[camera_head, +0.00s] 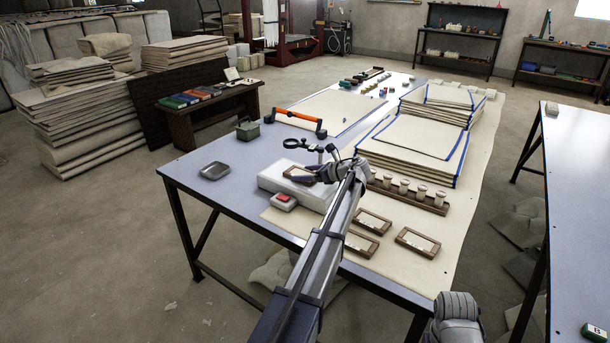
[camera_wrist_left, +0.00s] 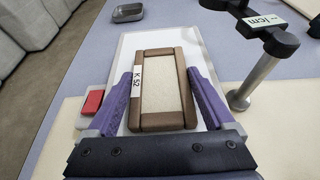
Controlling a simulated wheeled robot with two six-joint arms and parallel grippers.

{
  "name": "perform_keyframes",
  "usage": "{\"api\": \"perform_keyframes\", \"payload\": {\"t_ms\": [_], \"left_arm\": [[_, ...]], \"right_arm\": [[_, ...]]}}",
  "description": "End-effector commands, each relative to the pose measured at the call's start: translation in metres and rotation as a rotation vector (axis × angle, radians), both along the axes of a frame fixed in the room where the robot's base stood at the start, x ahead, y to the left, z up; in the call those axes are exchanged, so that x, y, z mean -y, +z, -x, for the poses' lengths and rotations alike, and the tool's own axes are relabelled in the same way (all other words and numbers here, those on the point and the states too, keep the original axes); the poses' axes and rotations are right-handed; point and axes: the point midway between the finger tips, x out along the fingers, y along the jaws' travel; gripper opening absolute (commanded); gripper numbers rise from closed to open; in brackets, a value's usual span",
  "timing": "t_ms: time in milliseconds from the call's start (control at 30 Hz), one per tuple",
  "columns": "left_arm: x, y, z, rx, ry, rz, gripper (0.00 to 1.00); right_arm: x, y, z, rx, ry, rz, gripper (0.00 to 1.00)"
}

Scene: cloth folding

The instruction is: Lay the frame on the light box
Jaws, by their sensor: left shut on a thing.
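A brown wooden frame (camera_head: 298,174) with a cream cloth centre is at the white light box (camera_head: 283,187). In the left wrist view the frame (camera_wrist_left: 160,90) has a white "K 52" label and lies between my purple fingers, over the pale light box top (camera_wrist_left: 195,50). My left gripper (camera_head: 318,174) is shut on the frame; it also shows in the left wrist view (camera_wrist_left: 162,95). I cannot tell whether the frame's underside touches the box. My right gripper is not in view; only a grey part of my right arm shows at the bottom right.
A magnifier stand (camera_head: 300,146) rises close behind the light box. A red-button box (camera_head: 284,201) is at its front left. Three similar frames lie to the right, one here (camera_head: 417,242). A spool rack (camera_head: 408,193) and cloth stacks (camera_head: 410,150) stand beyond. A metal tray (camera_head: 214,170) sits left.

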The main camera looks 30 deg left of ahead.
Motion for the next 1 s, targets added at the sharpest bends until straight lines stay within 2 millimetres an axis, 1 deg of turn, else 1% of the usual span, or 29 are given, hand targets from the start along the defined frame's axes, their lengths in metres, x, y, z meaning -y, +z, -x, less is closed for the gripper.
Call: {"api": "perform_keyframes", "payload": {"t_ms": [33,100,133,333,467,567,800,1000], "left_arm": [[0.000,-0.001,0.000,0.000,0.000,0.000,0.90],[0.000,0.000,0.000,0.000,0.000,0.000,0.98],[0.000,0.000,0.000,0.000,0.000,0.000,1.00],[0.000,0.000,0.000,0.000,0.000,0.000,1.00],[0.002,0.006,0.000,0.000,-0.001,0.000,1.00],[0.018,0.013,0.001,0.000,-0.003,0.000,1.00],[0.064,0.033,0.005,-0.001,-0.004,0.000,1.00],[0.094,0.044,0.007,0.000,-0.002,0.000,1.00]], "right_arm": [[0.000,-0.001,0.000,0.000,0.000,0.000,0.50],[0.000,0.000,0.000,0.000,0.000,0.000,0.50],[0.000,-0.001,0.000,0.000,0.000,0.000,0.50],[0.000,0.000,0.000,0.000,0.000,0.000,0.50],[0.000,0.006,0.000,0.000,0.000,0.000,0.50],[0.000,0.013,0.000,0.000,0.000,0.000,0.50],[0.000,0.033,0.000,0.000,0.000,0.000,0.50],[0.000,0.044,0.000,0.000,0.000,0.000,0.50]]}}
